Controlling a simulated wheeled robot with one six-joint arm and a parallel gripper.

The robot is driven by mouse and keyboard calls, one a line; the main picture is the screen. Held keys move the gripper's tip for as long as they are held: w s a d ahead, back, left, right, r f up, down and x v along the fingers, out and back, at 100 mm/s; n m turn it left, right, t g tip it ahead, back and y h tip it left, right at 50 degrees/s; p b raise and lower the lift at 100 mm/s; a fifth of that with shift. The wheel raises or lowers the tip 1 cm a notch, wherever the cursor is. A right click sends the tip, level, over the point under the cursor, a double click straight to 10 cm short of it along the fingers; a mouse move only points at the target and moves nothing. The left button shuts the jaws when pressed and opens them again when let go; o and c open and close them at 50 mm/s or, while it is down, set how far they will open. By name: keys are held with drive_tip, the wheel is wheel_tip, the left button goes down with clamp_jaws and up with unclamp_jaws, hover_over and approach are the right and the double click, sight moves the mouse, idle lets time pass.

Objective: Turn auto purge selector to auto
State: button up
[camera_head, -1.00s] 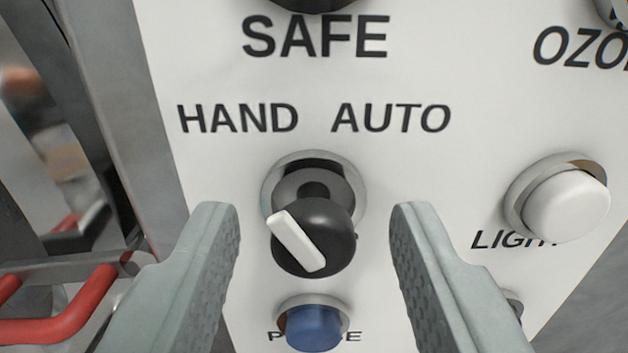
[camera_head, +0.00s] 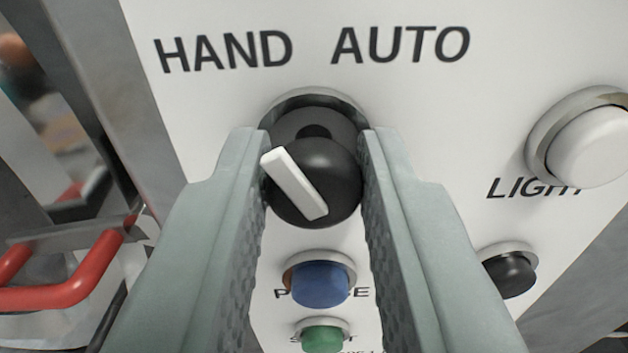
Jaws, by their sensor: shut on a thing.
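The auto purge selector (camera_head: 330,178) is a round black knob with a white pointer bar (camera_head: 293,183), below the words HAND (camera_head: 224,50) and AUTO (camera_head: 401,44) on the white panel. The bar's upper end leans to the upper left, towards HAND. My gripper (camera_head: 315,150) is shut on the knob, one finger at its left side and one at its right. The fingers hide parts of the knob's sides and of the metal collar behind it.
A blue button (camera_head: 319,284) and a green button (camera_head: 323,338) sit below the knob, between my fingers. A white LIGHT button (camera_head: 592,143) and a black button (camera_head: 509,273) are to the right. A red bar (camera_head: 75,282) is at the left, beside the panel's metal edge.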

drive_tip(key=shift+m, duration=0.3)
drive_tip(key=m, duration=0.5)
drive_tip(key=shift+m, duration=0.3)
drive_tip(key=m, duration=0.5)
drive_tip(key=shift+d, duration=0.1)
drive_tip(key=shift+f+m, duration=0.1)
drive_tip(key=shift+m, duration=0.2)
drive_tip(key=o, duration=0.9)
drive_tip(key=shift+o, duration=0.2)
drive_tip(key=shift+s, duration=0.1)
drive_tip(key=s, duration=1.7)
drive_tip(key=shift+s+d, duration=0.15)
drive_tip(key=shift+d, duration=0.2)
